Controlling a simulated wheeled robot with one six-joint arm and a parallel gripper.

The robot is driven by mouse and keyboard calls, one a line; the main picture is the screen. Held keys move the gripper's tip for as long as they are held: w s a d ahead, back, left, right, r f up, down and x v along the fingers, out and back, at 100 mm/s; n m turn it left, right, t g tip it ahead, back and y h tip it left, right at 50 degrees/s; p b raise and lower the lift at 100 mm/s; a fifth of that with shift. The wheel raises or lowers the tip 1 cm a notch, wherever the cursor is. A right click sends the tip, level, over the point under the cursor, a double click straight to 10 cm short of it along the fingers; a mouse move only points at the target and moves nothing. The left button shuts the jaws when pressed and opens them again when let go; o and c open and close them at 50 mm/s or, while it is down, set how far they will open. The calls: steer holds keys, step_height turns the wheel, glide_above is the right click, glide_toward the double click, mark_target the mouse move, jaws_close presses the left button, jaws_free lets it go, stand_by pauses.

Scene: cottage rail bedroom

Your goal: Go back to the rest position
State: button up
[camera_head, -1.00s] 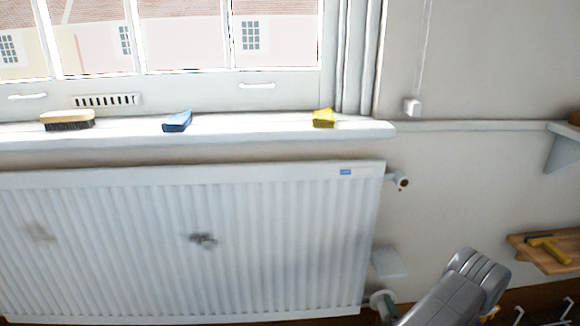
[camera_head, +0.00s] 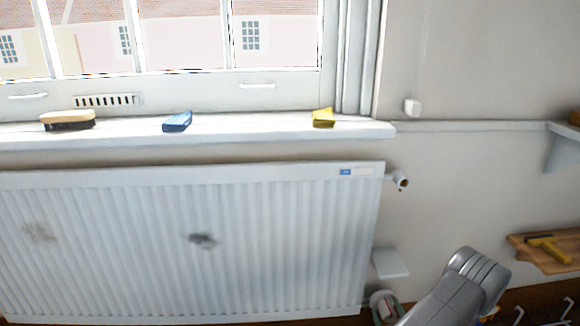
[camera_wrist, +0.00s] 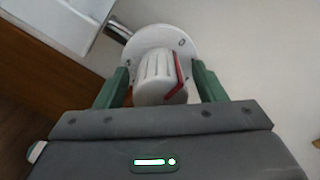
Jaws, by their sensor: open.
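My gripper (camera_wrist: 161,88) is open in the wrist view, with one green finger on each side of a white ribbed radiator knob (camera_wrist: 158,78). A red line runs along the knob's right side, and a round white disc (camera_wrist: 182,44) shows behind it. I cannot tell whether either finger touches the knob. In the head view the knob (camera_head: 382,299) is small at the lower right end of the radiator, beside my grey arm, which hides most of the gripper.
A white radiator (camera_head: 190,245) stands under the windowsill (camera_head: 250,130), which holds a brush (camera_head: 68,121), a blue object (camera_head: 177,122) and a yellow object (camera_head: 323,118). At right are a wooden shelf (camera_head: 530,250) with a yellow-handled tool and white hooks (camera_head: 567,308).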

steer(key=shift+m, duration=2.3)
